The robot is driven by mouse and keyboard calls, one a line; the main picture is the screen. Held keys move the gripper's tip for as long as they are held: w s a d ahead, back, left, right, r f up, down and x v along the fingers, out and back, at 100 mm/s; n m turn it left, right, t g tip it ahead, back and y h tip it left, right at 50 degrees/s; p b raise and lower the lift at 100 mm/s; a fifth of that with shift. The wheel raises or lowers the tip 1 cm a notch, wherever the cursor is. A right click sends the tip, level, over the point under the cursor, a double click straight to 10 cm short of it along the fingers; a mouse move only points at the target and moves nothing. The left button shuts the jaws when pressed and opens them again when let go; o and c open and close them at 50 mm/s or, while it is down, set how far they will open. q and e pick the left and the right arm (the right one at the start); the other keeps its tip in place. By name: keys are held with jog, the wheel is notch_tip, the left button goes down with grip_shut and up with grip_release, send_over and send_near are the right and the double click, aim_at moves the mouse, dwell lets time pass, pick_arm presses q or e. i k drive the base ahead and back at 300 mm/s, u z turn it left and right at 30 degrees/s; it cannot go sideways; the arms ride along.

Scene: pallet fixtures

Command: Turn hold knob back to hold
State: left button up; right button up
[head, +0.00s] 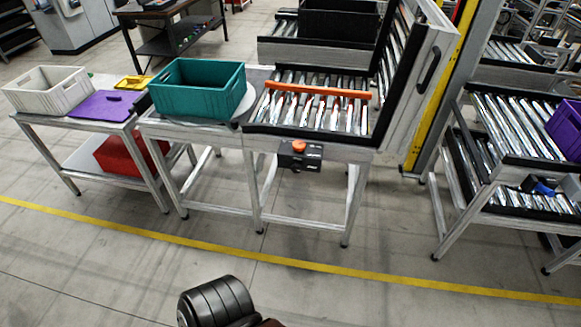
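An orange knob (298,146) sits on top of a small black control box (302,162). The box is mounted at the front edge of the roller conveyor table (310,143), below its rollers. The box has small markings or controls on its front, too small to read. I cannot tell which position the knob is turned to. Neither of my grippers is in view. A black ribbed part of my own body shows at the bottom, well apart from the box.
An orange bar (318,90) lies across the rollers. A teal crate (198,87) stands left of them, and a white crate (48,90) farther left. A tilted roller rack (515,125) stands at the right. Floor in front, with a yellow line (300,264), is clear.

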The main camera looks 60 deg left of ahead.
aim_at(295, 168)
jog(key=u, duration=0.8)
jog(key=i, duration=0.85)
jog(key=u, duration=0.9)
